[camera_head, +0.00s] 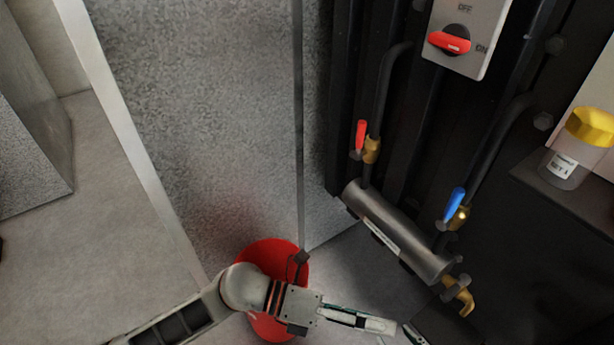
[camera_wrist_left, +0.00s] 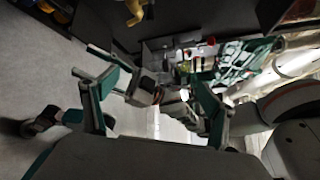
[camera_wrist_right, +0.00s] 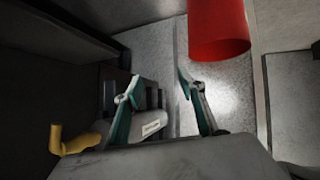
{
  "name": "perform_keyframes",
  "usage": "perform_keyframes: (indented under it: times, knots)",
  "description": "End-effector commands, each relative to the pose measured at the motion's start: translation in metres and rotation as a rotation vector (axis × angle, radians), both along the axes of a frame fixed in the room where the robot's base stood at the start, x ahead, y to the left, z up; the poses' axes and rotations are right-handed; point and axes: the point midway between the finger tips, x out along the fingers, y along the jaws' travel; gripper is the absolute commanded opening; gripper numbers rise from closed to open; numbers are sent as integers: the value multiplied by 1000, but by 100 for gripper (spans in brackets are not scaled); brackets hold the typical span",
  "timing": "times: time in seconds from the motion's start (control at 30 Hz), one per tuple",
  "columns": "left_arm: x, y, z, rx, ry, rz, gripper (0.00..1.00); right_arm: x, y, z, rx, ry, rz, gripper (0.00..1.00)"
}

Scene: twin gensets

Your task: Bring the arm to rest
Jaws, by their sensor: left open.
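My left gripper (camera_head: 390,327) is low in the head view, its arm coming in from the lower left in front of a red bucket. In the left wrist view its two fingers (camera_wrist_left: 145,82) stand wide apart with nothing held between them. My right gripper is not clearly seen in the head view. In the right wrist view its fingers (camera_wrist_right: 158,78) are apart and grip nothing. A labelled metal cylinder (camera_wrist_right: 150,125) lies beyond them, and I cannot tell how far off it is.
The red bucket (camera_head: 280,258) stands on the floor. The cylinder (camera_head: 400,232) has red-handled (camera_head: 361,137) and blue-handled (camera_head: 454,203) valves and a brass outlet (camera_head: 460,294). A red rotary switch (camera_head: 449,42) is above. A yellow-lidded jar (camera_head: 577,148) sits on a right ledge. Floor (camera_head: 80,250) at left is clear.

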Motion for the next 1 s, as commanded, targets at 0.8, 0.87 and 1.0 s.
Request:
perform_keyframes:
  times: [0.8, 0.87, 1.0]
  knots:
    - [58, 284, -102, -814, 1698, 1571, 85, -7, 9, 28, 41, 11, -6, 40]
    - [40, 298, -119, -819, 1775, 1635, 85, -7, 9, 30, 43, 10, -7, 40]
    - [11, 317, -142, -826, 1891, 1727, 85, -8, 10, 30, 45, 13, -7, 40]
